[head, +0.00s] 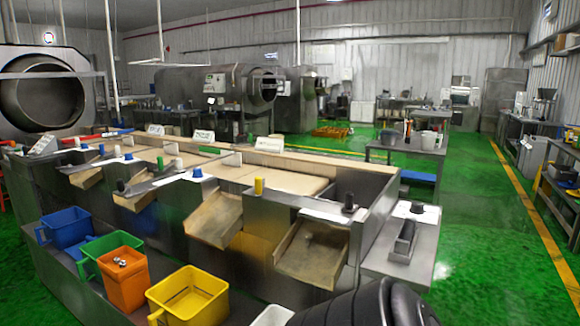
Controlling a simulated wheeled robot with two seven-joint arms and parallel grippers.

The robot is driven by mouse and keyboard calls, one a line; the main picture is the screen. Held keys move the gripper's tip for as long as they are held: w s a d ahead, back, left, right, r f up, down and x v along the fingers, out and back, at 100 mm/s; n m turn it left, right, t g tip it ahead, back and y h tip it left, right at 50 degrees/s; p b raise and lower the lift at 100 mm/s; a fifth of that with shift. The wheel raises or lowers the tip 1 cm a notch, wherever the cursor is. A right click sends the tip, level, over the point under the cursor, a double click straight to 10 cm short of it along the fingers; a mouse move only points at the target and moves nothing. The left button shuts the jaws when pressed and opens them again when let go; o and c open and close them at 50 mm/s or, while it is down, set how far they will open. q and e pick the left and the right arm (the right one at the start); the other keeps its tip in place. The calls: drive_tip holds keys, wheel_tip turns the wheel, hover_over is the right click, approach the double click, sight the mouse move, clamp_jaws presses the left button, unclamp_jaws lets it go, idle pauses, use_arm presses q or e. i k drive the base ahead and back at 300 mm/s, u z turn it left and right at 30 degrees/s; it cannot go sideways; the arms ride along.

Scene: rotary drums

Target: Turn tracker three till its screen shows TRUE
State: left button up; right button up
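I cannot pick out tracker three, and no screen reading TRUE can be read. Small white signs stand along the back of the sorting bench, one at its right (269,145) and another further left (203,136); their text is too small to read. A dark grey device (404,240) sits on the metal shelf at the bench's right end. Neither of my grippers shows.
Metal chutes (312,252) slope from the bench front. Below stand blue (66,228), orange (123,280) and yellow (188,298) bins. A black ribbed object (350,305) fills the bottom right. Large drums (43,95) stand behind. Green floor (480,240) is open at right.

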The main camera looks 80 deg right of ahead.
sight(197, 172)
drive_tip(key=z, duration=0.65)
drive_tip(key=i, duration=3.2)
drive_tip(key=z, duration=1.45)
